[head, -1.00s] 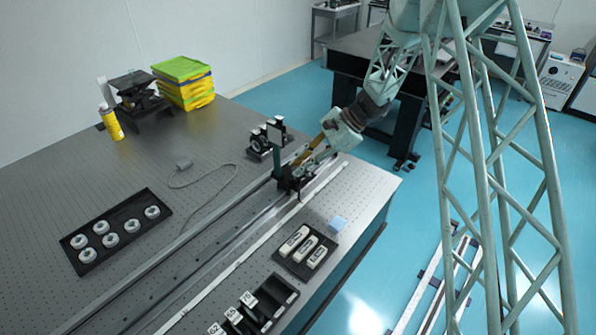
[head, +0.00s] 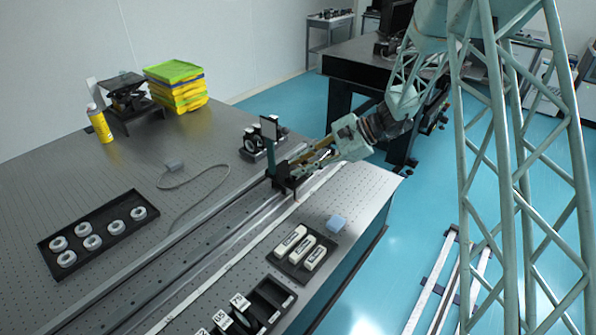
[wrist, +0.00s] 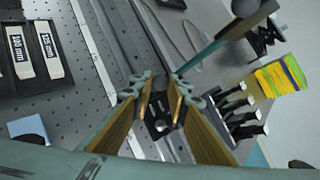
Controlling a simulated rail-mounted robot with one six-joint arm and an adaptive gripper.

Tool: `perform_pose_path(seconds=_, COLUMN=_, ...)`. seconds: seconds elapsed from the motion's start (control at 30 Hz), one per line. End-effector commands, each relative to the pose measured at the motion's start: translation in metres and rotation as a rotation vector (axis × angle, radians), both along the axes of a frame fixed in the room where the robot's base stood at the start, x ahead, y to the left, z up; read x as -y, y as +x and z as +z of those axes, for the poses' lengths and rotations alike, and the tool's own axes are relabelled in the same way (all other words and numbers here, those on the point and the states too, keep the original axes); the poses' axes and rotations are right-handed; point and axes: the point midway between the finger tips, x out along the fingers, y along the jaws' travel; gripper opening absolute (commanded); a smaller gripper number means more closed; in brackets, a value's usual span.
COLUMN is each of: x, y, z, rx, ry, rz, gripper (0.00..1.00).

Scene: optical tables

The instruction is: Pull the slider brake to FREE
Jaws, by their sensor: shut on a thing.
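The slider (head: 284,183) is a dark carriage on the long rail (head: 225,222) on the optical table. It carries an upright teal post with a dark square plate (head: 269,130). My gripper (head: 297,168) reaches in from the right, low at the slider's right side. In the wrist view my gripper (wrist: 160,88) has its brown fingers close together, shut on a small part at the slider. I take that part to be the slider brake, but the fingertips hide most of it. Dark slider parts (wrist: 160,126) show between the fingers. No FREE marking is readable.
A tray of white labelled blocks (head: 280,263), a light blue block (head: 336,223) and a black slotted holder (head: 285,297) lie in front of the rail. Black mounts (head: 252,146) stand behind the slider. A tray of white rings (head: 45,239) lies at left.

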Motion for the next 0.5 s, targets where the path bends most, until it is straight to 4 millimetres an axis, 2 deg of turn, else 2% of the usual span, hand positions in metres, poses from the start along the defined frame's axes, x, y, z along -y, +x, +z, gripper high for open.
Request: perform_pose_path(seconds=0.5, x=0.007, y=-0.0056, z=-0.0091, rx=0.087, ry=0.108, rz=-0.001, gripper=0.05)
